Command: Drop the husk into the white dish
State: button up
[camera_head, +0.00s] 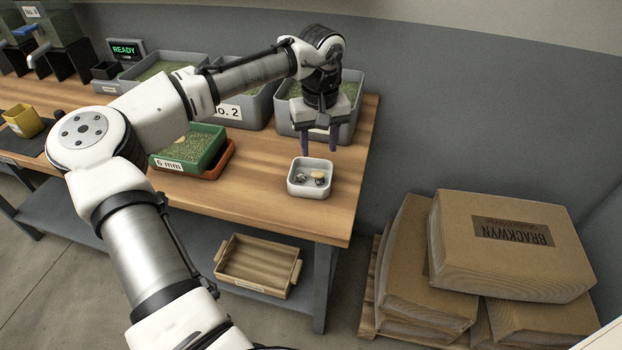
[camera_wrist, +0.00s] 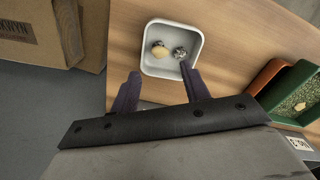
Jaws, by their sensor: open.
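The white dish (camera_head: 309,191) stands on the wooden bench near its right end. It also shows in the wrist view (camera_wrist: 174,33). Inside it lie a tan, husk-like piece (camera_wrist: 158,54) and small grey, stone-like pieces, one of them at the right (camera_wrist: 180,52). The tan piece also shows in the head view (camera_head: 318,174). My gripper (camera_head: 319,147) is above and just behind the dish in the head view, fingers pointing down. In the wrist view my gripper (camera_wrist: 160,71) is open, with nothing between its fingers.
A green tray (camera_head: 188,150) marked 6 mm sits in an orange one left of the dish; a small yellow piece (camera_wrist: 299,106) shows there. Grey bins (camera_head: 243,107) of green beans line the back. Brown sacks (camera_head: 510,245) are stacked right of the bench. Bench around the dish is clear.

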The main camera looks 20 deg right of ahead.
notch_tip(320, 180, up, 13)
jog(key=b, duration=0.2)
dwell(0.4)
